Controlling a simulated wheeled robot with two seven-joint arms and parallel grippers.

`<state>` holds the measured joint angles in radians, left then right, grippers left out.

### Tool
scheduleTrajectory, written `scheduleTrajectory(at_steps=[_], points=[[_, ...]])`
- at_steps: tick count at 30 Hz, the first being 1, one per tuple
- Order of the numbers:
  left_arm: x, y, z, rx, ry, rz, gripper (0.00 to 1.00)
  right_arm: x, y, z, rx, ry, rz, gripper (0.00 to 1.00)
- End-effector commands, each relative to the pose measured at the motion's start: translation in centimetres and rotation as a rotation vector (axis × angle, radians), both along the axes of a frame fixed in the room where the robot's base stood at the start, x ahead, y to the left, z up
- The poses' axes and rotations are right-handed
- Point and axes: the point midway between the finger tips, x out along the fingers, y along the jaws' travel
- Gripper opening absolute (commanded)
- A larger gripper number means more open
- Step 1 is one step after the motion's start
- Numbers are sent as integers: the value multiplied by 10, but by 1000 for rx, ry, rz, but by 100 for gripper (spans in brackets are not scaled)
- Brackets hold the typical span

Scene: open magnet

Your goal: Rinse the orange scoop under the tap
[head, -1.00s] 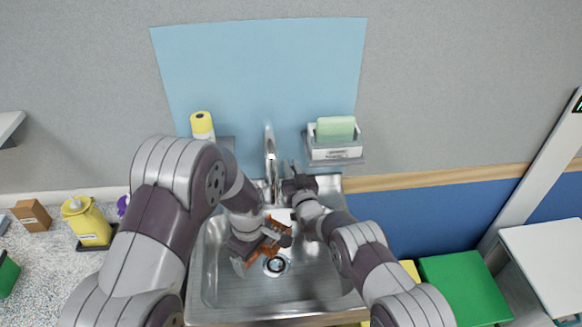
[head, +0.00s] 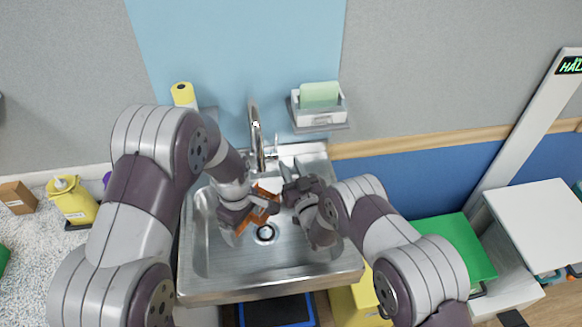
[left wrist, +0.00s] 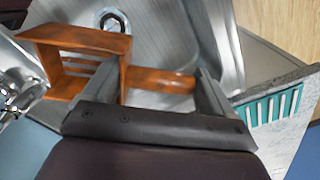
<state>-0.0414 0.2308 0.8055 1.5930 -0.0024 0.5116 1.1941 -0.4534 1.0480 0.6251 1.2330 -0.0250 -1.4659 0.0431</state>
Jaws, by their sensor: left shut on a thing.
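The orange scoop (head: 254,216) is over the steel sink basin, between the tap and the drain. My left gripper (head: 267,206) is shut on its handle (left wrist: 160,80). In the left wrist view the scoop's box-shaped head (left wrist: 118,47) lies to the left of the fingers, between the chrome tap (left wrist: 18,90) and the drain (left wrist: 112,20). The tap (head: 256,135) stands at the back of the sink, with its lever (head: 275,144) on its right. I see no clear water stream. My right gripper (head: 291,169) is open and empty, in front of the lever and apart from it.
The sink (head: 225,265) has a free front half and a drain (head: 265,233). A caddy with a green sponge (head: 319,94) hangs at the back right. A yellow-capped bottle (head: 183,94) stands at the back left. A yellow jug (head: 73,203) stands on the left counter.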

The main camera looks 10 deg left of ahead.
Motion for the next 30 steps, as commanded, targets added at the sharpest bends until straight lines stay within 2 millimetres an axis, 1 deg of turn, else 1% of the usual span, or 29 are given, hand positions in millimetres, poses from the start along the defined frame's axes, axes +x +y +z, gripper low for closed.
scheduleTrajectory(at_steps=[14, 22, 23, 30], points=[[0, -1, 0, 0, 0, 0, 55, 0, 0, 0, 0, 0, 0, 32], [1, -11, 1, 0, -1, -2, 56, 0, 0, 2, 0, 0, 0, 32], [2, -12, 0, 0, -1, -2, 51, 0, 0, 3, 0, 0, 1, 32], [3, -12, 1, -1, -5, -2, 50, -1, 2, 3, 1, -1, 5, 32]])
